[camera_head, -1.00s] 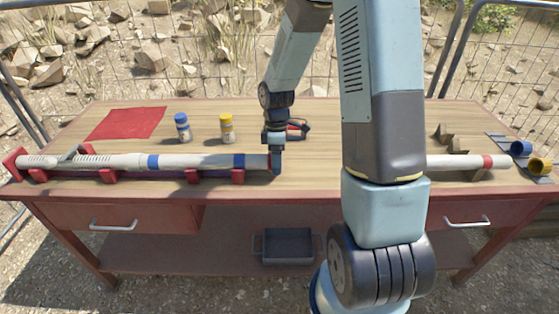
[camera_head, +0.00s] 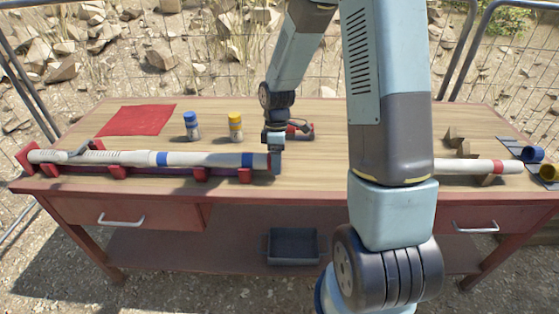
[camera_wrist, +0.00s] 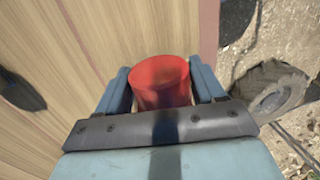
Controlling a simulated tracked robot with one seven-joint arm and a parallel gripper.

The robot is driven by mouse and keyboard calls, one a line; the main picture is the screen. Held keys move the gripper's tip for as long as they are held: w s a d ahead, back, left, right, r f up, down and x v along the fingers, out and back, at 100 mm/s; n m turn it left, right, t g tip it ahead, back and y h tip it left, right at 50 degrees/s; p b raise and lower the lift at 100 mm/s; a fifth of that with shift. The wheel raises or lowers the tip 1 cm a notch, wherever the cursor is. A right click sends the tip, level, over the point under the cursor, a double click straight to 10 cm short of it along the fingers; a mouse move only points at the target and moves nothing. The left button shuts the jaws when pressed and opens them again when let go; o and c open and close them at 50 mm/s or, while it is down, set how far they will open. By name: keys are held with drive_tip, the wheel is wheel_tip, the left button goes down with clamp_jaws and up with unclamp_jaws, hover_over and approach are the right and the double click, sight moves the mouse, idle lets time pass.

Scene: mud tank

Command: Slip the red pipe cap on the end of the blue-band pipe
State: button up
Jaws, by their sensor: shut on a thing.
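The blue-band pipe (camera_head: 205,159), white with two blue bands, lies level along the bench's left side in red cradles. My gripper (camera_head: 277,164) points down at the pipe's right end. In the wrist view my gripper (camera_wrist: 160,88) is shut on the red pipe cap (camera_wrist: 160,82), with a finger on each side. A sliver of red (camera_head: 268,161) shows between the pipe and my fingers in the head view. My gripper hides most of the cap there. I cannot tell whether the cap is around the pipe end or only against it.
A blue-capped bottle (camera_head: 192,126), a yellow-capped bottle (camera_head: 235,127) and a red cloth (camera_head: 135,120) are behind the pipe. A dark-and-red tool (camera_head: 300,131) lies behind my gripper. A red-banded pipe (camera_head: 480,166) and blue and yellow fittings (camera_head: 533,154) are at right.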

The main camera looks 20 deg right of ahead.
drive_tip(key=shift+a, duration=0.2)
drive_tip(key=o, duration=0.9)
drive_tip(key=shift+w+r, duration=0.1)
drive_tip(key=shift+r, duration=0.05)
drive_tip(key=a+v, duration=0.1)
drive_tip(key=v, duration=1.2)
drive_tip(key=s+d+r+m+t+h, duration=0.1)
drive_tip(key=s+d+r+m+t, duration=0.25)
drive_tip(key=s+r+m, duration=0.6)
drive_tip(key=s+r+m+t, duration=0.1)
drive_tip(key=s+r, duration=0.2)
drive_tip(key=s, duration=0.1)
drive_tip(key=s+d+r+m+t, duration=0.1)
drive_tip(key=s+r+m+t, duration=0.1)
drive_tip(key=s, duration=0.3)
drive_tip(key=s+d+r+m+t, duration=0.1)
drive_tip(key=s+r+m, duration=0.1)
drive_tip(key=s+r, duration=0.2)
drive_tip(key=shift+s, duration=0.65)
